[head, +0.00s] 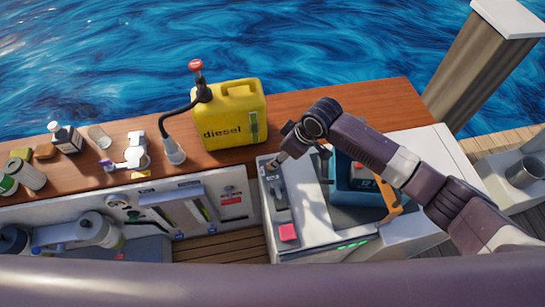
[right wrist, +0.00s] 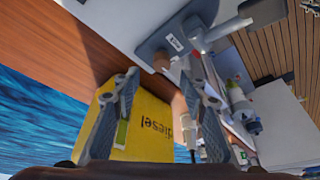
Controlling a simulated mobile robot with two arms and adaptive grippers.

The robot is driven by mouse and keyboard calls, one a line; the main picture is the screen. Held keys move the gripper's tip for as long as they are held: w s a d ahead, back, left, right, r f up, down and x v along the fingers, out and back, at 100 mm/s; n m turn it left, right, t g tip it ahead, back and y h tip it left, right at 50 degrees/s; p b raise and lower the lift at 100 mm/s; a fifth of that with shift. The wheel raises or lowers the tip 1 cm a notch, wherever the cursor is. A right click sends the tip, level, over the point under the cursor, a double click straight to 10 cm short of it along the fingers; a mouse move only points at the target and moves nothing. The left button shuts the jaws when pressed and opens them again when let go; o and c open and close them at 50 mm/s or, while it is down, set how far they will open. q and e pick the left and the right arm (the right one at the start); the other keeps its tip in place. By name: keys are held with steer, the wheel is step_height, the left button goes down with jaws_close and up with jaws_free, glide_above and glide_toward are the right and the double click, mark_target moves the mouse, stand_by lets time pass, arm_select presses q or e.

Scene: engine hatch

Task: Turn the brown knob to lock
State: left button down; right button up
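The brown knob (right wrist: 160,62) shows in the right wrist view at the end of a grey plate (right wrist: 178,42) with a small white label. The plate lies on a white console; in the head view the plate (head: 278,190) is near the console's left edge, and the knob is hidden or too small to make out. My right gripper (right wrist: 160,80) has its two fingers apart, with the knob just past and between the tips. I cannot tell whether they touch it. In the head view the right gripper (head: 280,158) is over the plate's far end. My left gripper is not in view.
A yellow diesel can (head: 232,115) with a red-topped pump (head: 196,66) stands on the wooden ledge left of my right arm. A pink button (head: 287,232) is on the console (head: 315,222). A blue box (head: 350,185) sits under my right arm. Bottles and cans crowd the left.

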steer(key=x, duration=0.3)
steer(key=shift+s+a+p, duration=0.2)
steer(key=shift+p, duration=0.1)
steer(key=x, duration=0.3)
steer(key=shift+w, duration=0.15)
steer(key=shift+a+f, duration=0.1)
steer(key=shift+f, duration=0.25)
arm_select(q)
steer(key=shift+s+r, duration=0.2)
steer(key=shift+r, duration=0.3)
arm_select(e)
steer(key=shift+f, duration=0.15)
steer(key=shift+w, duration=0.1)
